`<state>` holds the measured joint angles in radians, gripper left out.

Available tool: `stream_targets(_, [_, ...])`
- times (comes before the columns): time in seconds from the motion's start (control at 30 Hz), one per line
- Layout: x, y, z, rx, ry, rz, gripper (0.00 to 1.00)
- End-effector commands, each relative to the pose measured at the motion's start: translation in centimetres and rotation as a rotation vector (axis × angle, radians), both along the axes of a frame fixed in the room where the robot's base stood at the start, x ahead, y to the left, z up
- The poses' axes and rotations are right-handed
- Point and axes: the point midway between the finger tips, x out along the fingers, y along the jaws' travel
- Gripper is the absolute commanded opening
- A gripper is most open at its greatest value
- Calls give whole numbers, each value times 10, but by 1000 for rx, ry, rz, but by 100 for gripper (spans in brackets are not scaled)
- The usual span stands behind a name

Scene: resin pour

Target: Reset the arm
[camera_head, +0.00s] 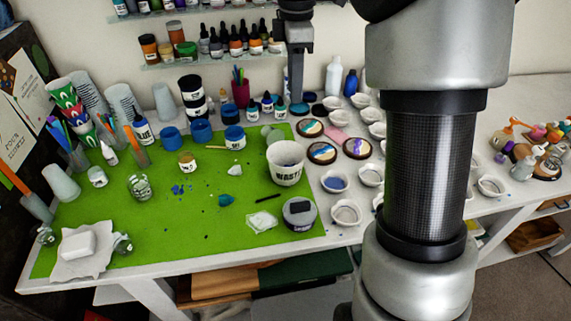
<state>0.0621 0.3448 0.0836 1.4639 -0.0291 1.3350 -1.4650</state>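My arm stands large across the right half of the view and hides part of the table.
The table is crowded. A white waste cup (286,172), blue cups (201,131) and a grey round container (299,213) stand on the mat. Small cups and painted discs (322,153) fill the area beside it. Shelves of bottles (205,45) are behind.

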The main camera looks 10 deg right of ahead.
Motion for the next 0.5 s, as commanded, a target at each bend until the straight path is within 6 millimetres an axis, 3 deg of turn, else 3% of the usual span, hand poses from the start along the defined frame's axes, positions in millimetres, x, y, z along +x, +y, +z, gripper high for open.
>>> stream_targets(0.37, [-1,0,2,0,-4,-6,26])
stream_targets(0.5, [-21,1,23,-4,-44,-112,26])
